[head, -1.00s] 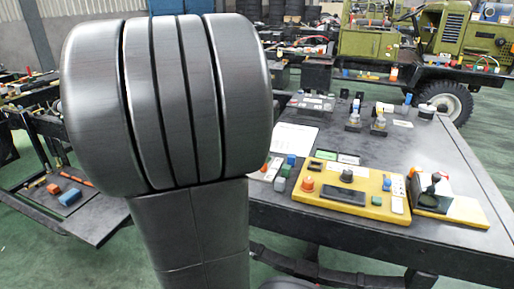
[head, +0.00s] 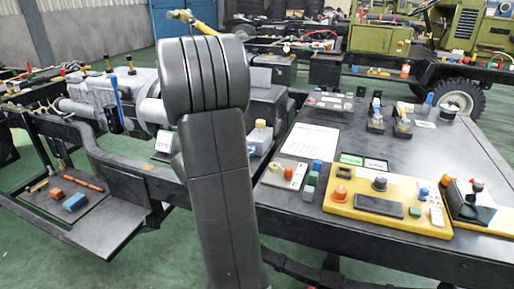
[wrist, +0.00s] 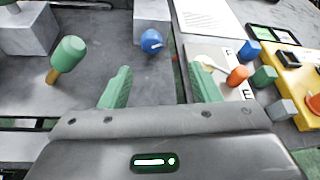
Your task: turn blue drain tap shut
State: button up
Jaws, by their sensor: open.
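In the wrist view a round blue knob (wrist: 151,41), which looks like the drain tap, sits on the far side of my gripper by a pale grey block. A small blue patch (head: 251,151) beside my arm in the head view may be the same tap. Its turn position cannot be told. My gripper (wrist: 161,87) has its two green fingers wide apart with nothing between them. The blue knob lies beyond the fingertips, between their lines and apart from them. In the head view my arm hides the gripper.
A green-handled part (wrist: 67,55) stands left of my gripper. To the right are an orange knob (wrist: 238,75) and several coloured blocks. A yellow control panel (head: 388,208) lies on the right bench. A white sheet (head: 308,142) lies behind it. A blue upright lever (head: 114,100) stands far left.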

aim_at(252, 150)
jog(key=shift+n, duration=0.3)
jog(key=x, duration=0.4)
jog(key=a+b+x, duration=0.1)
jog(key=x, duration=0.9)
jog(key=shift+w+a+f+b, duration=0.25)
jog(key=shift+w+f+b, duration=0.05)
jog(key=shift+f, duration=0.05)
jog(key=shift+c, duration=0.3)
jog(key=c, duration=0.9)
